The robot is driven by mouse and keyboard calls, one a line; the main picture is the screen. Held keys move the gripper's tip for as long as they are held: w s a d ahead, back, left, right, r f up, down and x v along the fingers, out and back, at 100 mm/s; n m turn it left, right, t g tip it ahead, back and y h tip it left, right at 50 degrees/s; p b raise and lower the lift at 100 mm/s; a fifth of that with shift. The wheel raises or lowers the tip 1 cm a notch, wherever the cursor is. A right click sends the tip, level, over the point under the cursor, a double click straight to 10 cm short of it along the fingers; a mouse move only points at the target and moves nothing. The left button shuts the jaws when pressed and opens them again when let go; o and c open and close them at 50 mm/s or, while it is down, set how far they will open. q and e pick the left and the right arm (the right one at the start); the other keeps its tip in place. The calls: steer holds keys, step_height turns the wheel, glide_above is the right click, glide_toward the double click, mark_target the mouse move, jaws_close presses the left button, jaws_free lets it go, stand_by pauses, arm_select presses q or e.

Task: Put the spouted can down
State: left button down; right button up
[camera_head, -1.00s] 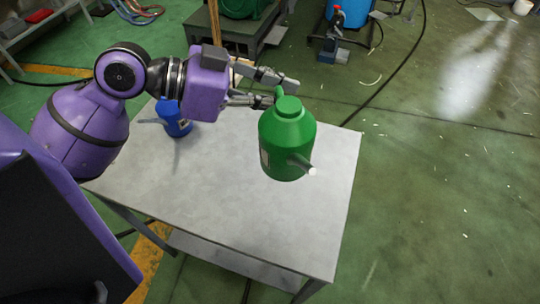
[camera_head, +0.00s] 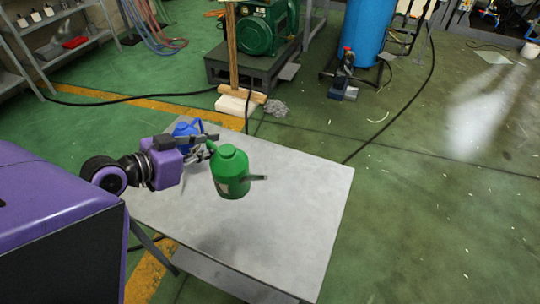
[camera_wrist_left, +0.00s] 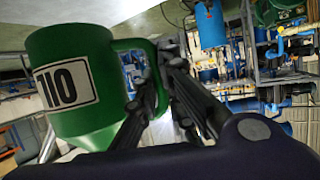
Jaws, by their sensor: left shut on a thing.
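The green spouted can (camera_head: 230,172) is upright over the left-middle part of the grey table (camera_head: 290,220) in the head view, its spout pointing right. A faint shadow lies on the table below it; I cannot tell for sure whether its base touches. My left gripper (camera_head: 210,146) is shut on the can's handle, on the can's far left side. In the left wrist view the can (camera_wrist_left: 75,85) shows a white label reading "110", and the gripper fingers (camera_wrist_left: 165,85) close around the green handle. My right gripper is not in view.
A blue can (camera_head: 184,130) stands on the table's far left corner, just behind my left gripper. The table's right and front parts are clear.

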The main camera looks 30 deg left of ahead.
arm_select(q)
steer(key=shift+w+d+f, duration=0.3)
steer(key=shift+w+f, duration=1.75)
steer(key=shift+w, duration=0.15)
steer(key=shift+w+d+f, duration=0.25)
steer(key=shift+w+f, duration=1.85)
steer(key=shift+w, duration=0.1)
steer(key=shift+w+d+f, duration=0.3)
steer(key=shift+w+f, duration=1.75)
steer(key=shift+w, duration=0.15)
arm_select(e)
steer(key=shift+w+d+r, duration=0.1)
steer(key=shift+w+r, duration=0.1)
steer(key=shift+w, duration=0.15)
arm_select(q)
steer(key=shift+f, duration=0.25)
steer(key=c, duration=1.9)
jaws_free()
steer(key=shift+o, duration=0.2)
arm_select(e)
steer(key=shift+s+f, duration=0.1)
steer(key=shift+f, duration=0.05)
